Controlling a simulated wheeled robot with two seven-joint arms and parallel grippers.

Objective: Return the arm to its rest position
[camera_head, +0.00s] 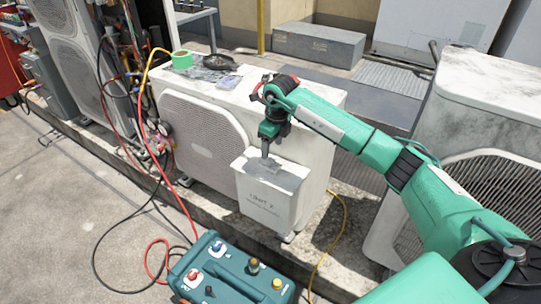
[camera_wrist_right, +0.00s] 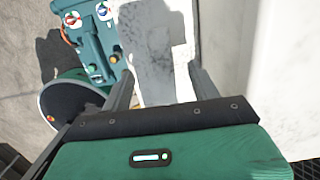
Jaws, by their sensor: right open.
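My right arm reaches in from the right in the head view. Its gripper (camera_head: 268,157) points down over the grey top of the white service box marked "UNIT 2" (camera_head: 265,208) on the middle condenser (camera_head: 320,150). In the right wrist view my right gripper (camera_wrist_right: 160,80) has its two fingers spread apart with nothing held between them. The grey patch and white surface lie beyond the fingers; I cannot tell whether the fingertips touch them. My left gripper is not in view.
A teal machine (camera_head: 232,272) with knobs and hoses stands on the ground in front, also in the right wrist view (camera_wrist_right: 92,35). Green tape (camera_head: 182,59) lies on the condenser top. Red, yellow and black hoses run at left. Another condenser (camera_head: 490,95) stands close at right.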

